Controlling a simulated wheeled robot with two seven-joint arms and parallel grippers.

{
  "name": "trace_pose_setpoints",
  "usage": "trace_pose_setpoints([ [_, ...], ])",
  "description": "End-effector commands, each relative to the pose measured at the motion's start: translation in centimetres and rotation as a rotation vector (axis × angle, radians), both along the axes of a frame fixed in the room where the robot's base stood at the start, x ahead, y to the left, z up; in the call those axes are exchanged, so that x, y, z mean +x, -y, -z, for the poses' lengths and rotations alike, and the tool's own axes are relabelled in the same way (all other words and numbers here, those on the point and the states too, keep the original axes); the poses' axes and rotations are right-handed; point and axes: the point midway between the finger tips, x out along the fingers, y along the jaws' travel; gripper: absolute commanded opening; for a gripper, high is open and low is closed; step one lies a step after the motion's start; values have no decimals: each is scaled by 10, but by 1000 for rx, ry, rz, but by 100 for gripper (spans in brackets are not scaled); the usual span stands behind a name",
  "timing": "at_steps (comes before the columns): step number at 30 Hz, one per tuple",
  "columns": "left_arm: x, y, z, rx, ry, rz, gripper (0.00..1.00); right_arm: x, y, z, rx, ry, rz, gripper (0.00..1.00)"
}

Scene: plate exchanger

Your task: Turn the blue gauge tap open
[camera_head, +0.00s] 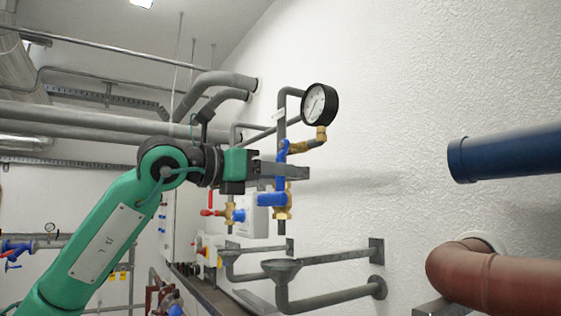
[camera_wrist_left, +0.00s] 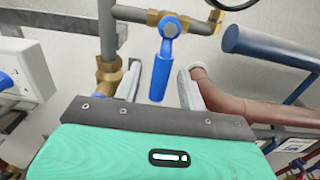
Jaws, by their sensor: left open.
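The blue gauge tap (camera_head: 283,150) is a lever on the brass pipe leading to the round white-faced gauge (camera_head: 319,104). In the left wrist view the tap lever (camera_wrist_left: 160,72) hangs down, slightly tilted, from its pivot on the brass fitting. My left gripper (camera_head: 301,172) is open, level beside the tap's lower end, and partly covers it in the head view. In the left wrist view its two fingers (camera_wrist_left: 158,74) appear on either side of the lever, with gaps on both sides. How deep the lever sits between them is unclear. My right gripper is not in view.
A second blue handle (camera_head: 270,199) sits on a brass valve (camera_head: 282,208) just below my gripper. A grey funnel (camera_head: 282,266) and wall pipes are lower down. A blue pipe (camera_head: 505,153) and a red-brown pipe (camera_head: 480,277) stick out at right. The wall between is clear.

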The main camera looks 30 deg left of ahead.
Motion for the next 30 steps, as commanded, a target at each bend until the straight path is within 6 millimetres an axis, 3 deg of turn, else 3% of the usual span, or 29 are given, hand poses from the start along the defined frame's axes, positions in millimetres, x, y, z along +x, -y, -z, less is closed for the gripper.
trace_pose_setpoints([
  [5,12,7,0,1,-1,1,41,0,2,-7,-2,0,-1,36],
  [14,14,8,1,0,0,1,41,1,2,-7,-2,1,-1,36],
  [21,14,8,1,0,0,1,0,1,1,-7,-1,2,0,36],
  [30,14,9,1,-11,-7,1,0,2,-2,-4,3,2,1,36],
])
